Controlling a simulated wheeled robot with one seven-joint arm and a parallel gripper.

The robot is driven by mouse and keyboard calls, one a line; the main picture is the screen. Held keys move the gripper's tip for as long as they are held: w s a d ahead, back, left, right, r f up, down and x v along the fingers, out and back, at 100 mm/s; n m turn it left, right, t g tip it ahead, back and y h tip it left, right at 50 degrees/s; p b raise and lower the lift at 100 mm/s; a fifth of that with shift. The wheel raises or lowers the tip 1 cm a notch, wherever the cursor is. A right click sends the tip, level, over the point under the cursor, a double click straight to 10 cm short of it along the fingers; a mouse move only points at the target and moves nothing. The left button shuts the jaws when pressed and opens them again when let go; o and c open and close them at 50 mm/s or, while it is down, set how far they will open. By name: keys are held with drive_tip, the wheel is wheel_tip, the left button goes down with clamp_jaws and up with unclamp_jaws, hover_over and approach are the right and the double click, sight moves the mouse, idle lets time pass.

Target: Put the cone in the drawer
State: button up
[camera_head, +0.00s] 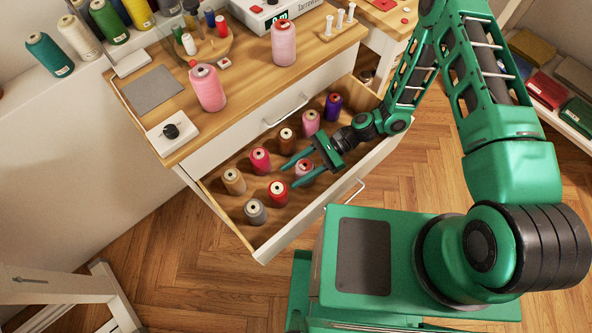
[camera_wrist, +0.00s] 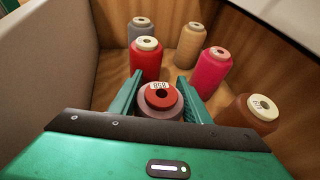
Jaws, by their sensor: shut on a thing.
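The open drawer (camera_head: 221,211) holds several thread cones. My gripper (camera_head: 289,176) is down inside it, with its fingers on either side of a pink cone (camera_head: 304,168) with a red top. In the wrist view this cone (camera_wrist: 160,104) stands upright between the fingertips (camera_wrist: 160,92), and the gripper is shut on it. Its base is hidden, so I cannot tell whether it touches the drawer floor. Two more pink cones stand on the tabletop, one near the front edge (camera_head: 207,88) and one farther right (camera_head: 284,43).
In the drawer, a red cone (camera_head: 278,193), a grey cone (camera_head: 256,212), a tan cone (camera_head: 233,181), a crimson cone (camera_head: 260,161) and a brown cone (camera_head: 287,139) stand close around my gripper. Pink (camera_head: 311,122) and purple (camera_head: 332,106) cones stand toward the drawer's far end.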

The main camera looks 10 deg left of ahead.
drive_tip(key=o, duration=1.2)
drive_tip(key=shift+f, duration=0.1)
drive_tip(key=shift+o, duration=0.2)
drive_tip(key=v, duration=0.7)
drive_tip(key=shift+d+r, duration=0.2)
drive_tip(key=shift+w, duration=0.15)
